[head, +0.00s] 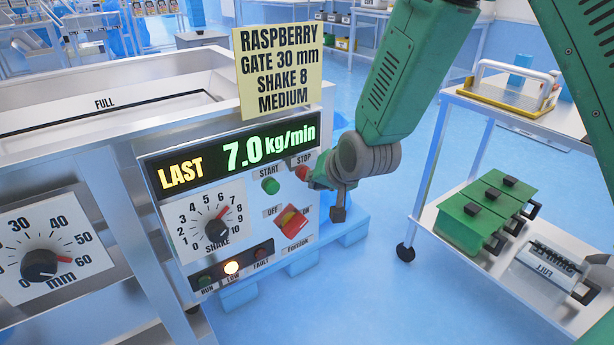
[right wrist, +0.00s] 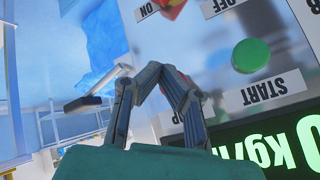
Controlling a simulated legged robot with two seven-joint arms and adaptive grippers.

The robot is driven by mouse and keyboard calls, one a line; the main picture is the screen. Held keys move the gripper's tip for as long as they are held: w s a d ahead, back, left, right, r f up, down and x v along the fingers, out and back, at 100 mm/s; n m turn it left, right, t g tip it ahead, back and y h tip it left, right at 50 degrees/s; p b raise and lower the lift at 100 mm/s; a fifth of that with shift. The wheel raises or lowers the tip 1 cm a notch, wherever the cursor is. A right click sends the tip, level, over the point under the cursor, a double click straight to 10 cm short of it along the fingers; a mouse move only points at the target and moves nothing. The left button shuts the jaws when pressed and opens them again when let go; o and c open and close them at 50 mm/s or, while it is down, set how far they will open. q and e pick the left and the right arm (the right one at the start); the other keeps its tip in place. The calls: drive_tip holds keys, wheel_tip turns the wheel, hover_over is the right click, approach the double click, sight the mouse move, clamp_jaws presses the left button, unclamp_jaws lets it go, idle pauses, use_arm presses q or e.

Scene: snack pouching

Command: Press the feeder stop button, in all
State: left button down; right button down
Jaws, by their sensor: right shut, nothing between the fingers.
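The red STOP button (head: 302,172) is on the right of the feeder's control panel, under its STOP label. My right gripper (head: 318,177) is shut and empty, with its tips at the button. Whether they touch it I cannot tell. In the right wrist view the closed fingers (right wrist: 157,72) cover most of the button, and only a little red shows behind them. The green START button (head: 270,186) sits to the left of STOP. The display (head: 235,155) reads LAST 7.0 kg/min. My left gripper is out of view.
A red rotary switch (head: 291,220) is below the buttons. The SHAKE knob (head: 217,229) is left of it. A yellow note (head: 281,70) stands above the display. A cart (head: 440,225) with green lidded boxes is at the right.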

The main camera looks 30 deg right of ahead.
drive_tip(key=s, duration=0.5)
drive_tip(key=shift+d+p, duration=0.2)
drive_tip(key=shift+p, duration=0.15)
idle(0.6)
drive_tip(key=s+a+f+n+g+p, duration=0.1)
drive_tip(key=s+f+n+g+p, duration=0.1)
drive_tip(key=s+f, duration=0.4)
drive_tip(key=s+a+f+n+g+p, duration=0.1)
drive_tip(key=s+f, duration=0.5)
drive_tip(key=s, duration=0.6)
drive_tip(key=s+a+f+n+g+p, duration=0.1)
drive_tip(key=s+f+n+g+p, duration=0.2)
drive_tip(key=s, duration=0.7)
wheel_tip(320, 180, down, 3)
drive_tip(key=shift+a+f+n+g, duration=0.1)
drive_tip(key=shift+a+n+g, duration=0.2)
drive_tip(key=shift+n+g, duration=0.8)
drive_tip(key=shift+w, duration=0.15)
